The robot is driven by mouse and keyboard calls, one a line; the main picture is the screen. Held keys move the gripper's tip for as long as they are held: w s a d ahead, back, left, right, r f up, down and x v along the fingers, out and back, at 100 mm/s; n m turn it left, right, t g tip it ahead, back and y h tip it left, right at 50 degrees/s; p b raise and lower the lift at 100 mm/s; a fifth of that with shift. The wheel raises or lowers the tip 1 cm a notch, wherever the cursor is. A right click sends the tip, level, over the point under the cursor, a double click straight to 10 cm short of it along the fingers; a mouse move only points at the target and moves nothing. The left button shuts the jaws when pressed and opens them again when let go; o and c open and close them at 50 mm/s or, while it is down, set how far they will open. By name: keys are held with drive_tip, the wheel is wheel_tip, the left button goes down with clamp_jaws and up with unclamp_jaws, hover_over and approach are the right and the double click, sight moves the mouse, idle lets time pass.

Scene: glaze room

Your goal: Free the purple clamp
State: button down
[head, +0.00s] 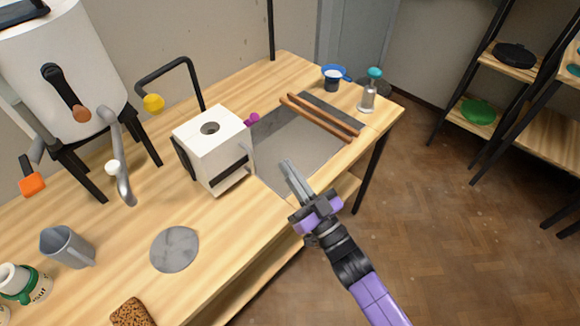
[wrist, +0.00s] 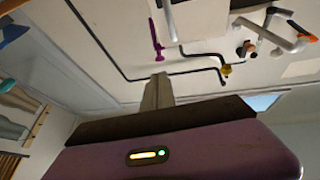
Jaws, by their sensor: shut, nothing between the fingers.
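The purple clamp (head: 252,119) shows as a small magenta knob just behind the right back edge of a white box (head: 208,129) on the table. The box hides the rest of it. In the wrist view a purple T-shaped part (wrist: 156,40) stands out against the pale background, beyond the fingertips. My gripper (head: 287,168) is over the front edge of the table, in front of and to the right of the box. Its fingers are shut and empty, and apart from the clamp. They also show in the wrist view (wrist: 158,82).
A grey slab (head: 284,158) lies right of the box, with two wooden sticks (head: 318,119) across it. A black bent rod with a yellow knob (head: 153,103) rises behind the box. A white drum (head: 62,75) stands left. A round grey disc (head: 174,249) lies in front.

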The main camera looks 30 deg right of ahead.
drive_tip(key=p, duration=0.2)
approach(257, 120)
drive_tip(key=x, duration=0.5)
drive_tip(key=shift+w, duration=0.2)
drive_tip(key=shift+w+a+r+p, duration=0.15)
drive_tip(key=shift+w+p, duration=0.15)
drive_tip(key=shift+w, duration=0.3)
drive_tip(key=shift+w+a+r, duration=0.15)
drive_tip(key=shift+w+r, duration=0.3)
drive_tip(key=shift+r, duration=0.2)
drive_tip(key=shift+w+a+r, duration=0.15)
drive_tip(key=shift+w+r, duration=0.3)
drive_tip(key=shift+r, duration=0.2)
